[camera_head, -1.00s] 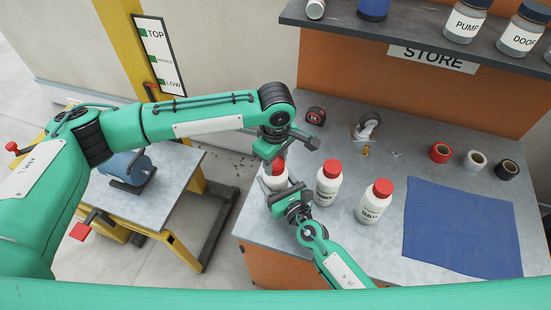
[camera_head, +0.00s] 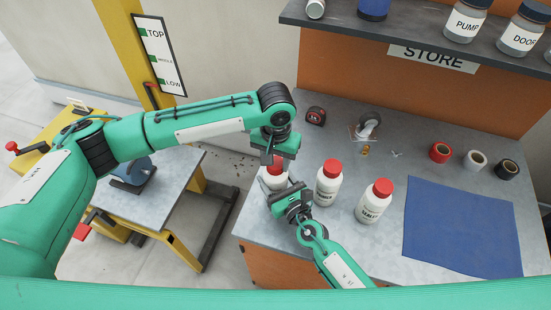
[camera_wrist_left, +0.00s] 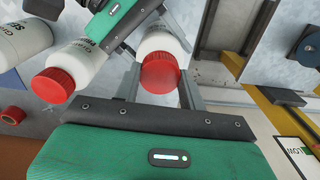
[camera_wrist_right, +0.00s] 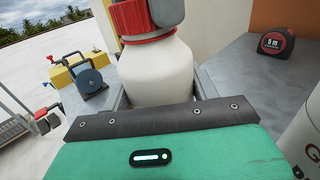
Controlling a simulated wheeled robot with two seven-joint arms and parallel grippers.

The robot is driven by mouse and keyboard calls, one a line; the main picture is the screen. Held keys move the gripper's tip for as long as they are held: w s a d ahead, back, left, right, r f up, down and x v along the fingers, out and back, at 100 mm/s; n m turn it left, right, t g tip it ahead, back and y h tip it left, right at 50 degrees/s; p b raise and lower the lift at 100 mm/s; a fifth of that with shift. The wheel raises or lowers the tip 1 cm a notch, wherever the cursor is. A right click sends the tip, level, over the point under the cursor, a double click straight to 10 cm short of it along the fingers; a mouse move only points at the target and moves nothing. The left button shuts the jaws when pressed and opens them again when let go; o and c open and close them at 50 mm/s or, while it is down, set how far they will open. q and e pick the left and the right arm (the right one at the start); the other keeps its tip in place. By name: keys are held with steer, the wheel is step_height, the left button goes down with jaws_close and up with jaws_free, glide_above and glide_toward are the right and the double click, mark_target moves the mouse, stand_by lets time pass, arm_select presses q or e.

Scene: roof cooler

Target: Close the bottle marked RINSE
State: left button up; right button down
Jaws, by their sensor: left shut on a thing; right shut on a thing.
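A white bottle (camera_head: 272,184) with a red cap (camera_head: 277,168) stands at the left end of the workbench; no label on it can be read. My right gripper (camera_head: 282,190) is shut around its body, which shows between the fingers in the right wrist view (camera_wrist_right: 155,75). My left gripper (camera_head: 274,161) comes from above and is shut on the red cap, seen between its fingers in the left wrist view (camera_wrist_left: 160,73). The cap sits at the bottle's mouth; how tight it is cannot be told.
Two more red-capped white bottles stand to the right, a middle one (camera_head: 328,188) and a right one (camera_head: 373,204). A tape measure (camera_head: 315,116), a caster (camera_head: 368,126), tape rolls (camera_head: 440,152) and a blue mat (camera_head: 460,228) lie on the workbench (camera_head: 400,160). A shelf (camera_head: 410,35) overhangs the back.

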arm_select(q)
steer(key=m, duration=0.6)
steer(key=shift+m, duration=0.3)
steer(key=m, duration=1.2)
steer(key=shift+m, duration=0.4)
steer(key=m, duration=0.3)
steer(key=shift+w, duration=0.1)
steer(key=m, duration=0.4)
steer(key=shift+f, duration=0.1)
steer(key=o, duration=1.2)
steer(key=shift+c, duration=0.2)
step_height(320, 180, up, 12)
